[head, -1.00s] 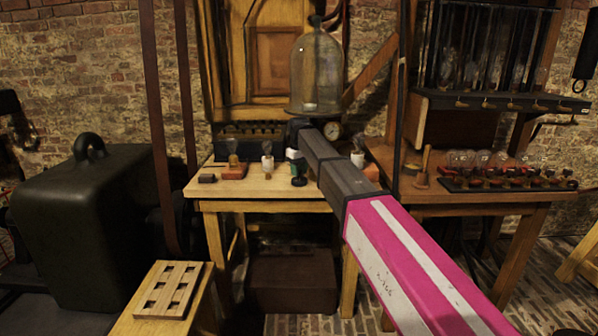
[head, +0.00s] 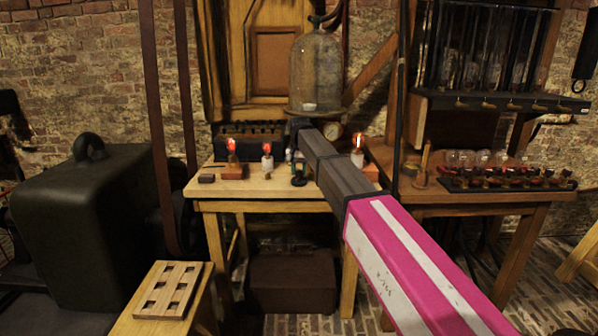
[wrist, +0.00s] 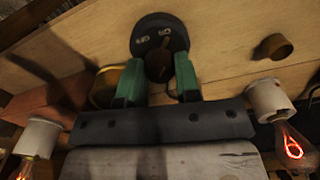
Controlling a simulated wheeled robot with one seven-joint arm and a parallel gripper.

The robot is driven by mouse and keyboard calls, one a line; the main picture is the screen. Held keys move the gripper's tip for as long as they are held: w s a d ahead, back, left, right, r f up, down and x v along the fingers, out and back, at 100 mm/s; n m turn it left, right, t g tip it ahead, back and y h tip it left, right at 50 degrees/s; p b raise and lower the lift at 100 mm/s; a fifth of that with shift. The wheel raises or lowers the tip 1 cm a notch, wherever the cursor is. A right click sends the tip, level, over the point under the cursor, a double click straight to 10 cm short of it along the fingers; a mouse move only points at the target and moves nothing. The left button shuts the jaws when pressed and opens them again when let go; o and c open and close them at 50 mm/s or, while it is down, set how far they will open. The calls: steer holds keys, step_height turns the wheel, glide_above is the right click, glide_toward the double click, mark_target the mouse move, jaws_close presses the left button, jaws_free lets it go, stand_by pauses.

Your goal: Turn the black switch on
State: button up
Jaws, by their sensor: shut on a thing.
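The black switch (wrist: 172,22) is a round dark base with white lettering and a knob (wrist: 158,66), at the top middle of the wrist view. My gripper (wrist: 158,82) has two green fingers, one on each side of the knob, and is shut on it. In the head view the black switch (head: 299,182) is small on the wooden table (head: 265,190), with my gripper (head: 298,166) over it. The lettering is too blurred to tell the knob's setting by it. Three bulbs glow red-orange: left (head: 232,146), middle (head: 267,149) and right (head: 357,143).
A glass bell jar (head: 316,75) stands behind my arm. A small dark block (head: 206,178) lies at the table's left. A bench with several bulbs (head: 480,180) stands to the right. A slotted wooden board (head: 174,290) lies on the near left stand.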

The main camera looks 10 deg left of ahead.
mark_target(299, 171)
steer(key=shift+m, duration=0.4)
steer(key=o, duration=0.9)
step_height(299, 171, up, 11)
steer(key=shift+f, duration=0.1)
stand_by(0.4)
